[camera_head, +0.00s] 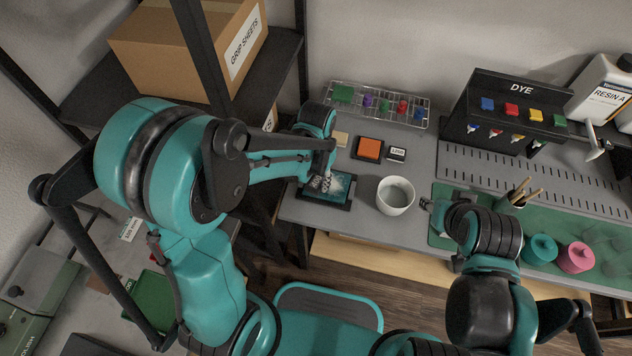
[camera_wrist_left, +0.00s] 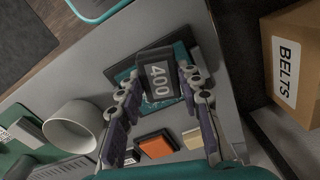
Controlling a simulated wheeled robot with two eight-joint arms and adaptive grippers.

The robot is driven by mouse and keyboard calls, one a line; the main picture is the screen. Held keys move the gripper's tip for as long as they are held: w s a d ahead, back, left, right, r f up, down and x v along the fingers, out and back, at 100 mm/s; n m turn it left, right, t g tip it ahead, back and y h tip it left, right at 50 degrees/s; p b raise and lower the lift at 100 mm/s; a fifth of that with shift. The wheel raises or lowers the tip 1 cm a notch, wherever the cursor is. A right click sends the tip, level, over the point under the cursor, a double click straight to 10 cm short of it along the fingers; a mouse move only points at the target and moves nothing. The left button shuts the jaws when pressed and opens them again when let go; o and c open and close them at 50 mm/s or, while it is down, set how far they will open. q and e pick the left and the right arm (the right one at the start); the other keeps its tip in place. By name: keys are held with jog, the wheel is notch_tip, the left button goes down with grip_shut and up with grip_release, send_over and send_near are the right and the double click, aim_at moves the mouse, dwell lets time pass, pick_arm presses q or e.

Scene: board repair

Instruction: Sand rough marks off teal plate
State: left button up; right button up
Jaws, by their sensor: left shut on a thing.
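The teal plate (camera_head: 343,193) lies in a dark holder on the grey bench, with pale whitish marks on its face. My left gripper (camera_head: 322,182) is over the plate's left part. In the left wrist view, its two fingers (camera_wrist_left: 158,84) are shut on a dark sanding block (camera_wrist_left: 158,66) marked 400. The block is at the plate (camera_wrist_left: 122,76) and hides much of it; I cannot tell if they touch. My right gripper (camera_head: 433,206) is low beside the white cup, near the green mat's left edge; its fingers are too small to read.
The white cup (camera_head: 395,196) stands right of the plate. An orange block (camera_head: 369,149), a beige block (camera_head: 341,139) and a dark labelled block (camera_head: 397,154) lie behind. A wire rack (camera_head: 345,94) and DYE stand (camera_head: 512,103) are at the back.

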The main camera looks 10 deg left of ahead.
pick_arm(q)
jog(key=shift+r+p, duration=1.35)
jog(key=shift+r, duration=0.75)
